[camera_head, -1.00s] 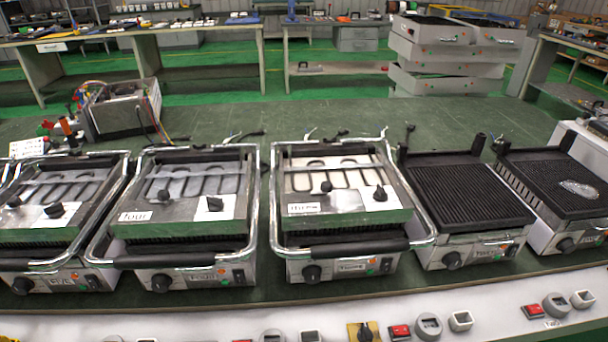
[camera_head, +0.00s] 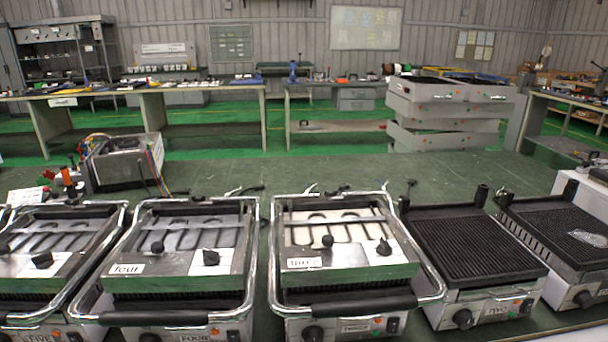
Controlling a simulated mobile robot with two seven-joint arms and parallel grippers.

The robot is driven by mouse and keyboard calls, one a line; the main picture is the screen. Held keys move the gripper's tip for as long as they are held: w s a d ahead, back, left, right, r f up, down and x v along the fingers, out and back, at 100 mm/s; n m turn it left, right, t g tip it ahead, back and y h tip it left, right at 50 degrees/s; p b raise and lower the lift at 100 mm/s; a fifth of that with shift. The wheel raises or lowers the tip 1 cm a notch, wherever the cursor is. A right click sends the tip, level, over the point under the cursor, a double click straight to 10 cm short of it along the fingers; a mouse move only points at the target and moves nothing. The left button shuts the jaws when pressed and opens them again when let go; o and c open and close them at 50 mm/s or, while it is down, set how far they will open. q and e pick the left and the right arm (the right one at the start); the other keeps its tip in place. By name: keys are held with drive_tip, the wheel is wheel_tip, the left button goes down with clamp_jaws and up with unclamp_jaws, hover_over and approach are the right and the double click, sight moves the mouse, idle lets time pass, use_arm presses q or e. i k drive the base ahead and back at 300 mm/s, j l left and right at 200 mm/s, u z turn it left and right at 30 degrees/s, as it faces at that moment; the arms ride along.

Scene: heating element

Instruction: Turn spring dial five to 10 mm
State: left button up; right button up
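Several contact grills stand in a row on the green bench. The grill labelled FIVE (camera_head: 70,262) is at the far left, partly cut off by the picture's edge. Its top shows two black dials: one black knob (camera_head: 42,260) on a white plate, and another (camera_head: 5,249) near the left edge. I cannot tell which is the spring dial, and no mm scale is readable. The front FIVE label (camera_head: 37,335) is at the bottom edge. Neither of my grippers is in view.
Grill FOUR (camera_head: 175,262) stands close on the right of FIVE, then grill THREE (camera_head: 340,255) and open ribbed grill TWO (camera_head: 470,245). An opened metal unit with wires (camera_head: 125,160) stands behind. Bench space behind the grills (camera_head: 330,172) is mostly clear.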

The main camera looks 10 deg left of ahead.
sight(44, 260)
drive_tip(key=u, duration=0.5)
drive_tip(key=j+u, duration=0.15)
drive_tip(key=u, duration=0.8)
drive_tip(key=i+u, duration=0.1)
drive_tip(key=u, duration=0.4)
drive_tip(key=j+z, duration=0.15)
drive_tip(key=z, duration=0.9)
drive_tip(key=j+z, duration=0.3)
drive_tip(key=z, duration=0.15)
drive_tip(key=j+z, duration=0.4)
drive_tip(key=k+j+z, duration=0.25)
drive_tip(key=j+z, duration=0.25)
drive_tip(key=k+j, duration=0.2)
drive_tip(key=j, duration=0.15)
drive_tip(key=k+j+z, duration=0.15)
drive_tip(key=j, duration=0.25)
drive_tip(key=k, duration=0.1)
